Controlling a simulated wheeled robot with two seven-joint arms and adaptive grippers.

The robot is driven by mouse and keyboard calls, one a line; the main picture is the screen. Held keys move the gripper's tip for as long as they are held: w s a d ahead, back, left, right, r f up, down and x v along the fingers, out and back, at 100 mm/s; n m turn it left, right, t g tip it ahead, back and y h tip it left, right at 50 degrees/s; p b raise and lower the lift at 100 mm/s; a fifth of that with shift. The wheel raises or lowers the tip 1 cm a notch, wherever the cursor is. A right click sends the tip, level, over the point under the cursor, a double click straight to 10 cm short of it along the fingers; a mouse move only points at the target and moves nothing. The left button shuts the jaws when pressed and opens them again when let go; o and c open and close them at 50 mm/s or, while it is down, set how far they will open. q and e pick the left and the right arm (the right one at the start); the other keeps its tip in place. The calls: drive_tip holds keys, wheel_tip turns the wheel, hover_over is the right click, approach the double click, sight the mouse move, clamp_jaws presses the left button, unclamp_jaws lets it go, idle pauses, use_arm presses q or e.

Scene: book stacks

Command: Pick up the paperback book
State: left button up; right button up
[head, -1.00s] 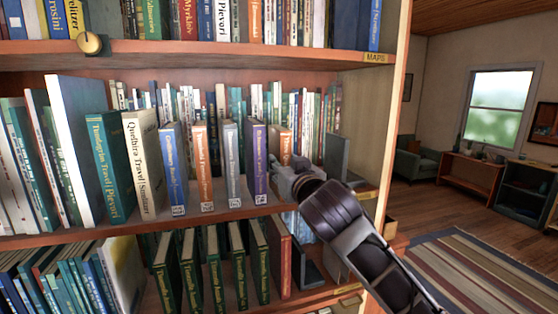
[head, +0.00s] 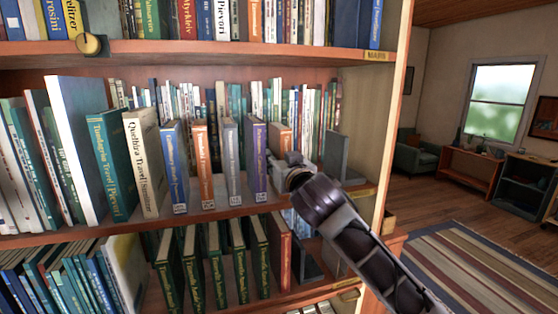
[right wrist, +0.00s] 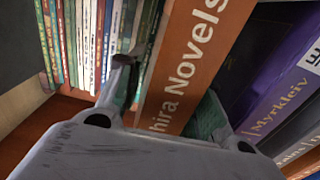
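An orange book (head: 281,139) stands upright on the middle shelf, at the right end of the front row. In the right wrist view, the orange book (right wrist: 192,58) shows a spine ending in "hira Novels". My right gripper (head: 290,160) is in front of it, partly hiding its lower part. In the wrist view, its fingers are on either side of the spine, with a gap on the left side, so it looks open. The right finger is between the orange book and the purple book (right wrist: 268,95). Which book is the paperback I cannot tell. My left gripper is not in view.
Blue, orange and grey books stand left of the purple one. A grey bookend (head: 336,155) stands to the right. Thinner books (right wrist: 92,40) fill the row behind. The shelf above (head: 200,52) overhangs, and green books (head: 238,258) stand below.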

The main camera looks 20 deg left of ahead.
sight(286, 138)
clamp_jaws()
drive_tip(key=shift+r, duration=0.2)
idle(0.3)
drive_tip(key=shift+s+d+r+b, duration=0.1)
drive_tip(key=shift+s+r+b, duration=0.15)
drive_tip(key=shift+b, duration=0.25)
wheel_tip(286, 138, up, 6)
drive_tip(key=shift+r+b, duration=0.15)
drive_tip(key=shift+b, duration=0.6)
drive_tip(key=shift+b+v, duration=0.35)
drive_tip(key=shift+v, duration=0.6)
drive_tip(key=b+v, duration=0.4)
drive_tip(key=v, duration=1.3)
drive_tip(key=shift+s+d, duration=0.2)
drive_tip(key=shift+d, duration=0.05)
